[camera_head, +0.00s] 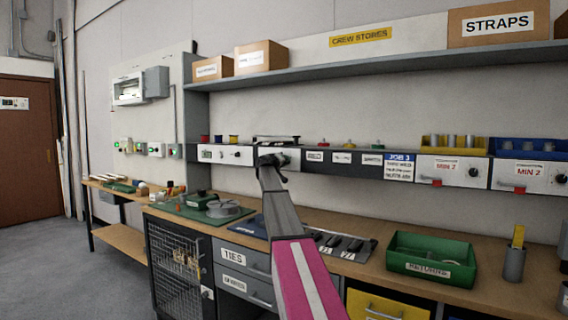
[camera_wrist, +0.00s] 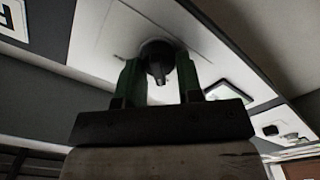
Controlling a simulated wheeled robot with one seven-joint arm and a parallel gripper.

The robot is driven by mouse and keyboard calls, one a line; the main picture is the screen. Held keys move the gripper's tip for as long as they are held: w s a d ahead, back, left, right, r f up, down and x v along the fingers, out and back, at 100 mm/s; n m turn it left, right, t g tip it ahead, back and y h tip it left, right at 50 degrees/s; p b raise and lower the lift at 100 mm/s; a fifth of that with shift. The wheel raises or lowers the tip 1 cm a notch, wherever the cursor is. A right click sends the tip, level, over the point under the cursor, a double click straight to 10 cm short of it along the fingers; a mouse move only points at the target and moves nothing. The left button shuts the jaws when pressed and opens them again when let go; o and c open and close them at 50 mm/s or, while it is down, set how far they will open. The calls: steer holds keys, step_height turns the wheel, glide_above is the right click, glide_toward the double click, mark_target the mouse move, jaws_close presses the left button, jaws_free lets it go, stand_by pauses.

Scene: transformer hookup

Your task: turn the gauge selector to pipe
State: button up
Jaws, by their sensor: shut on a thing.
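The gauge selector is a dark round knob (camera_wrist: 158,62) on a pale panel, seen in the wrist view. My gripper (camera_wrist: 158,84) has its two green fingers on either side of the knob and is shut on it. In the head view my gripper (camera_head: 272,162) reaches the white panel (camera_head: 265,153) below the shelf, and my arm hides part of that panel. The knob's marks and the word pipe cannot be read in either view.
Other white panels with knobs (camera_head: 236,154) sit to the left and right along the same rail. Below is a wooden workbench with a green tray (camera_head: 430,260) and a cable coil (camera_head: 222,208). A shelf (camera_head: 400,62) with boxes runs above.

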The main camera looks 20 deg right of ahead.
steer(key=o, duration=0.8)
steer(key=shift+s+a, duration=0.1)
steer(key=shift+a, duration=0.05)
steer(key=v, duration=1)
steer(key=shift+s+a, duration=0.2)
